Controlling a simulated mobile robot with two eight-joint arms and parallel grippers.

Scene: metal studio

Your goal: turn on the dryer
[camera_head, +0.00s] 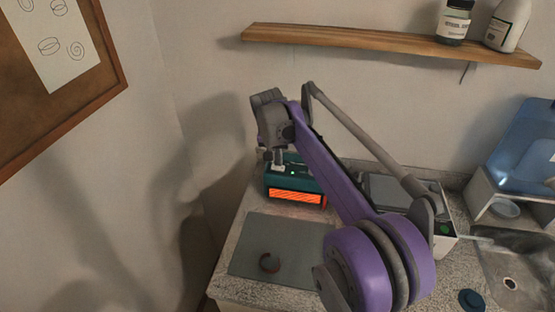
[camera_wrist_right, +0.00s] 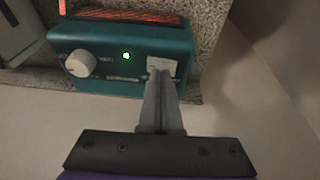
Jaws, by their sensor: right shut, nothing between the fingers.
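The dryer is a teal box (camera_head: 313,183) on the speckled counter near the wall, with a glowing orange grille on its front. In the right wrist view its teal panel (camera_wrist_right: 110,42) has a white knob (camera_wrist_right: 80,63), a lit green light (camera_wrist_right: 126,56) and a pale switch plate (camera_wrist_right: 168,64). My right gripper (camera_head: 279,167) is shut and empty, above the dryer. In the wrist view its closed fingertips (camera_wrist_right: 160,72) overlap the switch plate and partly hide it; I cannot tell whether they touch. My left gripper is not in view.
A pale box with a green button (camera_head: 443,229) and a sink (camera_head: 510,283) are to the right. A wooden shelf (camera_head: 380,41) with bottles hangs above.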

